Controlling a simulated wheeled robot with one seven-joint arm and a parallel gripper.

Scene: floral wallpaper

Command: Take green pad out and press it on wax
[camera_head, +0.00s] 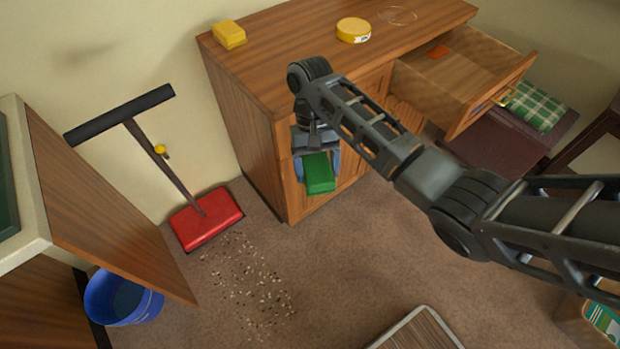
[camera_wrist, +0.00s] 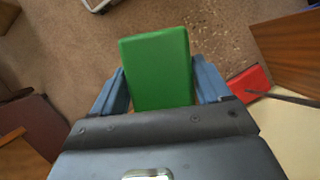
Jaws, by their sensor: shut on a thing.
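A green pad (camera_head: 319,174) is between the fingers of my gripper (camera_head: 319,172), which is shut on it. The pad hangs in the air in front of the wooden cabinet (camera_head: 240,110), above the floor. In the wrist view the green pad (camera_wrist: 158,70) sits between the two blue fingers of my gripper (camera_wrist: 160,88). A round yellow tin (camera_head: 353,30), perhaps the wax, stands on the cabinet top, apart from the pad. The cabinet's drawer (camera_head: 460,85) is open, with an orange piece (camera_head: 437,52) inside it.
A yellow block (camera_head: 229,34) and a thin ring (camera_head: 398,15) lie on the cabinet top. A red sweeper (camera_head: 206,218) leans by the wall near scattered crumbs (camera_head: 250,280). A blue bucket (camera_head: 122,298) stands at the lower left, beside an open wooden door (camera_head: 100,210).

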